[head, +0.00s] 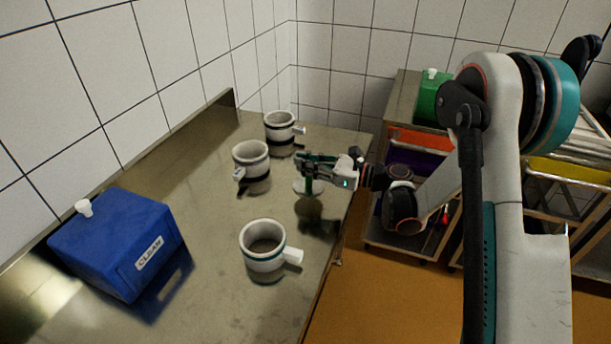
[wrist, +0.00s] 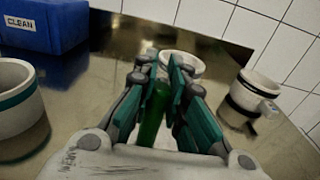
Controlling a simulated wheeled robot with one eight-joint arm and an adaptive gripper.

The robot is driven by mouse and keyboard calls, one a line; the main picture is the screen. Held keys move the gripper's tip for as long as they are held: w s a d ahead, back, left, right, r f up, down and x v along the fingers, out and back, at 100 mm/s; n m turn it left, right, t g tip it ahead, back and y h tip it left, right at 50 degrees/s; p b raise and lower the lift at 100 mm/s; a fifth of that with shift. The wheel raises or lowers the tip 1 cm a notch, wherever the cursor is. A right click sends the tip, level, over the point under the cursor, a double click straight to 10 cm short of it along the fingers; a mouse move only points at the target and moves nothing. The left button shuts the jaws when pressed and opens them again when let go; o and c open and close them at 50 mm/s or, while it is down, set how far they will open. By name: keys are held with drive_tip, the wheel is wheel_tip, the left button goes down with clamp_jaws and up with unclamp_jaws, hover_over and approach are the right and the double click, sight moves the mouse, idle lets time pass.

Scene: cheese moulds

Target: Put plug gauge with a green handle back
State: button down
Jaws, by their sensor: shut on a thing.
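My gripper (head: 312,172) is shut on the green handle (wrist: 153,116) of the plug gauge, above the right part of the steel table. In the wrist view the handle lies between the teal fingers (wrist: 168,72). A white mould with a teal band (head: 264,246) stands nearer the front. Two white moulds with black bands stand behind, one in the middle (head: 251,164) and one at the back (head: 280,131).
A blue box marked CLEAN (head: 112,243) stands at the table's left. The steel table (head: 205,280) is bare between box and moulds. A tiled wall runs behind. A trolley with a green box (head: 428,97) and coloured bins stands at the right.

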sight(306, 184)
drive_tip(key=shift+f+b, duration=0.5)
drive_tip(key=shift+f, duration=1.2)
drive_tip(key=shift+f, duration=0.15)
drive_tip(key=c, duration=1.5)
unclamp_jaws()
drive_tip(key=shift+c, duration=0.2)
